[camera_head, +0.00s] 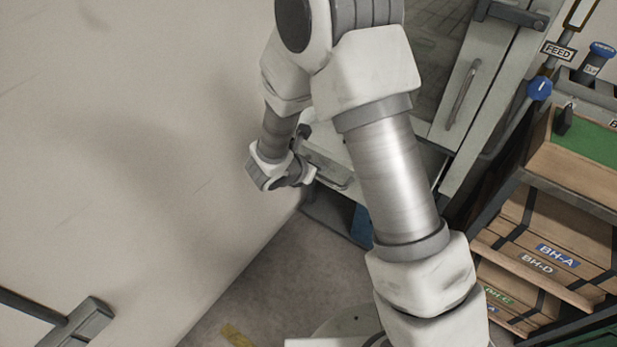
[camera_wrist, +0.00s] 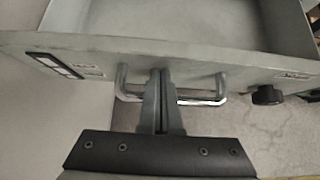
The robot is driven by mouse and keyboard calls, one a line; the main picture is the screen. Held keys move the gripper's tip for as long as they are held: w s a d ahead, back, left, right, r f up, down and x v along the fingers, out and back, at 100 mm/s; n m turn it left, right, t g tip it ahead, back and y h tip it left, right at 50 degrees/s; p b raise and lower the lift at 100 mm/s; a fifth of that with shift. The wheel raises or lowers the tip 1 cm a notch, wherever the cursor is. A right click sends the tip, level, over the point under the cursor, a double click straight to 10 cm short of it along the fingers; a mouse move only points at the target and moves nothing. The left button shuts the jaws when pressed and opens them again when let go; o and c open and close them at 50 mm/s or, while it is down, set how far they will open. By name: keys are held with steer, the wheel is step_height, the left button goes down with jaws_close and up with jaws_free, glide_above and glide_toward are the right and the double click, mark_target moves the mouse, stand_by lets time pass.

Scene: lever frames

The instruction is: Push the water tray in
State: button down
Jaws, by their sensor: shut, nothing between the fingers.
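The water tray (camera_wrist: 215,52) is a grey-green open drawer that fills the top of the wrist view, its hollow inside showing behind the front panel. A shiny bar handle (camera_wrist: 203,100) is on its front. My gripper (camera_wrist: 160,74) is shut and empty, its fingertips at the front panel by the handle's middle. I cannot tell whether they touch the panel. In the head view the tray (camera_head: 325,153) sticks out low from the machine, partly hidden by my arm. My fingertips are not clear there.
A black knob (camera_wrist: 267,95) sits right of the handle. A pale wall (camera_head: 120,150) runs close on the left. A shelf with boxes (camera_head: 540,255) stands on the right. Bare floor (camera_head: 275,275) lies in front of the tray.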

steer(key=w+d, duration=0.3)
steer(key=w, duration=0.1)
steer(key=w+d, duration=0.4)
steer(key=w, duration=0.1)
steer(key=w+d, duration=0.4)
steer(key=w, duration=0.1)
steer(key=shift+b, duration=0.35)
steer(key=shift+w+d+r, duration=0.15)
steer(key=shift+w+d, duration=0.1)
steer(key=shift+w, duration=0.05)
steer(key=shift+d, duration=0.1)
